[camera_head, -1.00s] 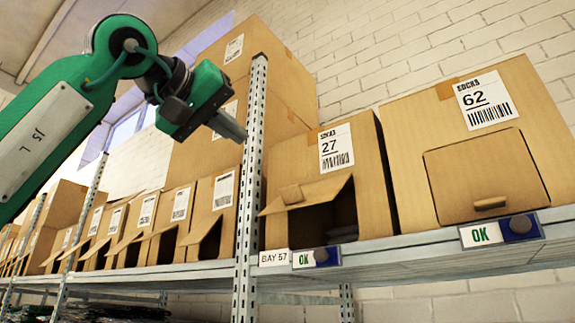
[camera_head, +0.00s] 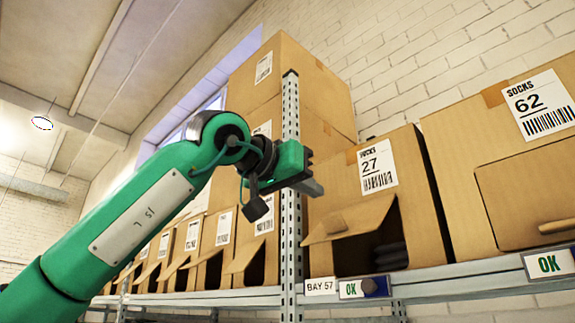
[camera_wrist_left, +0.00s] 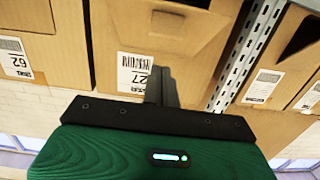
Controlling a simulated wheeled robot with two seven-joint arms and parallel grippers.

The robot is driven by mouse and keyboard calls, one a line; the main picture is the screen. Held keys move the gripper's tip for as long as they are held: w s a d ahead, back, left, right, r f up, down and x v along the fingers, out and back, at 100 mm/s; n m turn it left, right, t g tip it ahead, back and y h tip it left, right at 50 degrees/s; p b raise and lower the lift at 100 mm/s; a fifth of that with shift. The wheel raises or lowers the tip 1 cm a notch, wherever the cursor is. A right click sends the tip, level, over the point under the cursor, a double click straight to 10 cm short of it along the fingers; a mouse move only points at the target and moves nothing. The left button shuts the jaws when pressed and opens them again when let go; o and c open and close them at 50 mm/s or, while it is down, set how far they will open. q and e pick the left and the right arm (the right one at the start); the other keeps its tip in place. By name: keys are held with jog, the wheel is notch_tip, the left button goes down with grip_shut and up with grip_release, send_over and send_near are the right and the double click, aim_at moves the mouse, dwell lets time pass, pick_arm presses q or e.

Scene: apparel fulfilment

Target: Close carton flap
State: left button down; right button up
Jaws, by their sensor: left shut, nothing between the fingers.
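The carton labelled Socks 27 (camera_head: 412,185) stands on the shelf, its front flap (camera_head: 350,220) sticking outward and its opening dark, with dark contents partly visible. In the left wrist view the same carton (camera_wrist_left: 108,50) appears upside down, with its flap (camera_wrist_left: 168,25) near the top edge. My left gripper (camera_head: 312,187) is shut and empty, in front of the upright post and just left of the 27 label, above the flap and apart from it. Its fingers (camera_wrist_left: 160,85) show in the wrist view over the carton front. My right gripper is not in view.
The carton labelled Socks 62 (camera_head: 455,165) at right has its flap shut. A perforated metal post (camera_head: 290,235) stands left of carton 27. Several smaller cartons with open flaps line the shelf (camera_head: 440,275) farther left. Green OK tags hang on the shelf edge.

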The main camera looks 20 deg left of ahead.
pick_arm(q)
jog(key=w+f, duration=0.2)
jog(key=shift+d+f+p, duration=0.3)
jog(key=shift+f, duration=0.1)
